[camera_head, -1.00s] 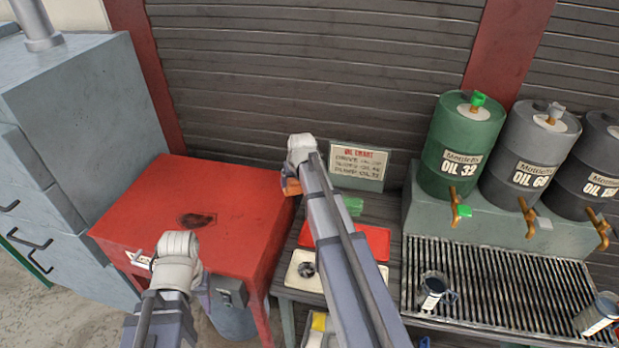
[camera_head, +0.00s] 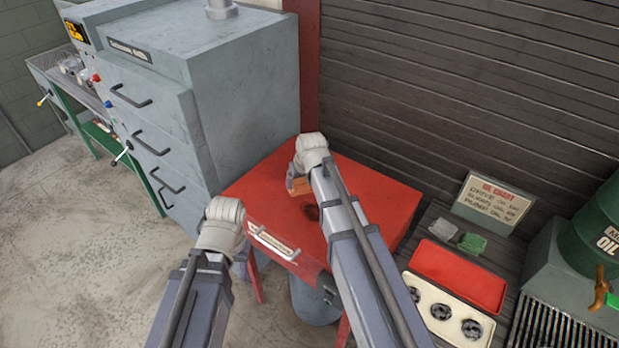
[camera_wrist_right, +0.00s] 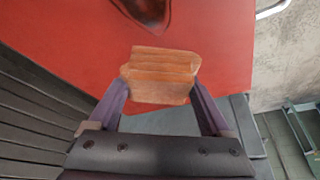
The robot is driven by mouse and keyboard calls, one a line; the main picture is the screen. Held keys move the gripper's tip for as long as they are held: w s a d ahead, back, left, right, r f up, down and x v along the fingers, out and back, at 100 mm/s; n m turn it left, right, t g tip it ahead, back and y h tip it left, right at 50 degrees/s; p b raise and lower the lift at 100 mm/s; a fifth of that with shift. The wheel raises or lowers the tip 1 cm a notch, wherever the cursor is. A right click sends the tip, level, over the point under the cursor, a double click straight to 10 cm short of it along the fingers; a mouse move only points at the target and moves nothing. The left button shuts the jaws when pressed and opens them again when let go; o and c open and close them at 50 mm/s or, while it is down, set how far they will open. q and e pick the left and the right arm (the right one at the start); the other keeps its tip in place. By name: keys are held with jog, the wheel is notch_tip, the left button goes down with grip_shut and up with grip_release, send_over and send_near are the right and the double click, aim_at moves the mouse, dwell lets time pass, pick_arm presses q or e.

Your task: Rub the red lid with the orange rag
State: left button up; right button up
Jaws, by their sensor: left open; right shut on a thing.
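The red lid (camera_head: 365,195) is the flat top of a red cabinet, with a dark stain (camera_head: 311,212) near its middle. It fills much of the right wrist view (camera_wrist_right: 60,30), where the stain (camera_wrist_right: 148,8) shows at the top edge. My right gripper (camera_head: 301,184) is shut on the folded orange rag (camera_wrist_right: 160,75), held over the lid near the stain. The rag also shows in the head view (camera_head: 302,188). I cannot tell whether it touches the lid. My left gripper (camera_head: 225,228) is open at the lid's front left; its fingers are mostly hidden.
A grey drawer cabinet (camera_head: 200,90) stands left of the lid. Right are a red tray (camera_head: 460,277), a cream tray with dark rings (camera_head: 440,310), an oil chart sign (camera_head: 492,203) and a green drum (camera_head: 606,235). A handle (camera_head: 272,243) is on the lid's front.

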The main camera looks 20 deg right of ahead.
jog(key=shift+w+a, duration=0.1)
jog(key=shift+a, duration=0.35)
